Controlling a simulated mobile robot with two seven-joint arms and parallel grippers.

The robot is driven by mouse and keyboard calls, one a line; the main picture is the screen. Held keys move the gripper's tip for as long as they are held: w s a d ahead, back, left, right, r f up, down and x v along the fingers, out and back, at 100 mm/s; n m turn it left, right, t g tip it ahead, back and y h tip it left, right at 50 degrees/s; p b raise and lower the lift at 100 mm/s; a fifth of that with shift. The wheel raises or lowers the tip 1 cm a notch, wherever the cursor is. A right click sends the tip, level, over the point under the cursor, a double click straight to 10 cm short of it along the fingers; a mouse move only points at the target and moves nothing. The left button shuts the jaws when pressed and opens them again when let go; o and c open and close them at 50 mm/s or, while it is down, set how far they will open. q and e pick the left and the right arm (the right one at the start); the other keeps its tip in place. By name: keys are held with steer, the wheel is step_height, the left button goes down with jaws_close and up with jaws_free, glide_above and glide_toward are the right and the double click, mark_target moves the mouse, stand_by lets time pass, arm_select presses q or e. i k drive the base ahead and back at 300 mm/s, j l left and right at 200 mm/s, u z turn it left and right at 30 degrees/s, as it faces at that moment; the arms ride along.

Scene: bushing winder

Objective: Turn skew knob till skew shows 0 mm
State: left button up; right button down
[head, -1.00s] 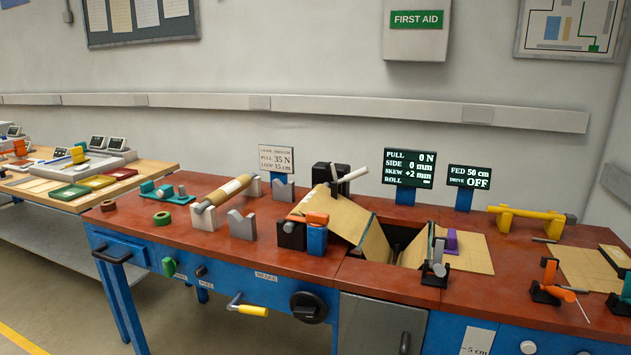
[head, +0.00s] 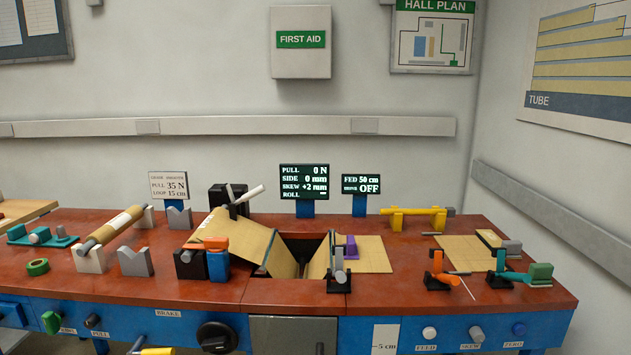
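The skew knob (head: 476,334) is a grey knob on the blue front panel at the lower right, above the label SKEW. A white knob (head: 429,333) marked FEED is on its left, and a blue button (head: 519,329) that seems marked ZERO is on its right. The dark display (head: 304,182) at the back of the bench reads PULL 0 N, SIDE 0 mm, SKEW +2 mm, and a dash for ROLL. Neither of my grippers shows in the head view, so nothing of mine is seen touching the knob.
The red bench top (head: 380,290) holds a paper roll (head: 110,225) at left, a brown web dipping into a gap, and small orange and teal clamp-like tools (head: 525,275) at right. A second display (head: 361,185) reads FED 50 cm, OFF. A black dial (head: 217,337) is on the front.

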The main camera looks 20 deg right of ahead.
mark_target(476, 333)
steer(key=k+l+z, duration=0.1)
steer(key=k, duration=0.35)
steer(key=k+l, duration=0.15)
steer(key=k, duration=0.3)
steer(key=z, duration=0.05)
